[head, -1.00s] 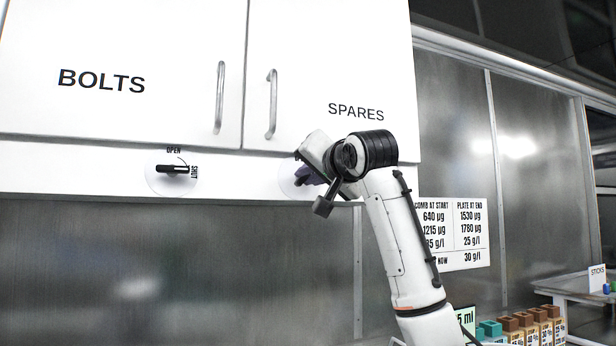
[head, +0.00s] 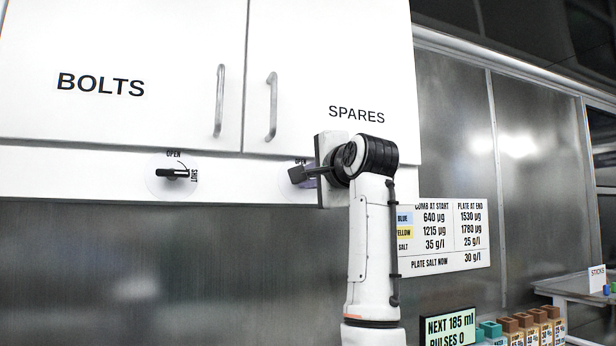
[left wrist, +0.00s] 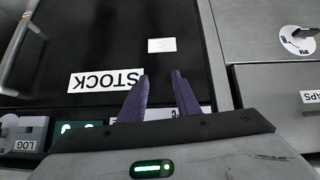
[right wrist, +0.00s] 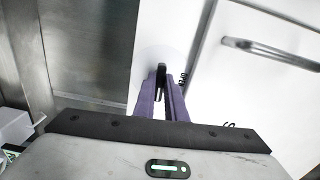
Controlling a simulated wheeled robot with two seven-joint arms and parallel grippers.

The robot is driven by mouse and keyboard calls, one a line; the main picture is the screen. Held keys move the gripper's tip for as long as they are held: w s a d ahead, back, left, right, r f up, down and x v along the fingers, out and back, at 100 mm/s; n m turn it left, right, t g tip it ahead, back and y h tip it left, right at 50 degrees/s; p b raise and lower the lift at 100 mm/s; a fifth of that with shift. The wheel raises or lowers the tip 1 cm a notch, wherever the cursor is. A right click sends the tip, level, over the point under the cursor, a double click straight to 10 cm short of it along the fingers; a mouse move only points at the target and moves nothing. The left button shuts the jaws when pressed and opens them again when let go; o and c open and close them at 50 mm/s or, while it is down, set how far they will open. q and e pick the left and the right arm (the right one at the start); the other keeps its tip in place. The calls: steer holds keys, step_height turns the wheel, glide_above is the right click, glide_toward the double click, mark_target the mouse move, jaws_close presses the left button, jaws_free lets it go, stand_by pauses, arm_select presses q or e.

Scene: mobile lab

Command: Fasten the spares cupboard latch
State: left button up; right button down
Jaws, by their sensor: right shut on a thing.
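The spares cupboard door (head: 345,60) is closed flush with the bolts door. Its latch dial sits on the white rail below it. My right gripper (head: 302,177) covers most of this dial in the head view; its OPEN mark shows above. In the right wrist view my right gripper (right wrist: 162,98) is shut on the black latch lever (right wrist: 161,72), with the OPEN mark to the lever's right. The SHUT mark is hidden. My left gripper (left wrist: 160,88) is open and empty, before a dark panel marked STOCK (left wrist: 106,81).
The bolts latch (head: 172,174) is on the same rail, its black lever lying level. Vertical bar handles stick out from the bolts door (head: 219,100) and the spares door (head: 271,106). A notice (head: 443,235) and several brown-capped bottles (head: 525,325) are at the right.

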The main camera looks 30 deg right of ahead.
steer(key=shift+m, duration=0.5)
steer(key=c, duration=1.8)
jaws_free()
arm_select(q)
steer(key=shift+s, duration=0.1)
arm_select(e)
steer(key=shift+s, duration=0.1)
steer(key=shift+s+a, duration=0.1)
steer(key=shift+s, duration=0.25)
arm_select(q)
steer(key=b, duration=0.1)
steer(key=d+f+b, duration=0.1)
steer(key=shift+w+f+b, duration=0.2)
steer(key=shift+f+b, duration=0.05)
steer(key=shift+b, duration=0.1)
arm_select(e)
steer(key=v, duration=0.9)
steer(key=shift+s, duration=0.2)
arm_select(q)
steer(key=shift+a, duration=0.15)
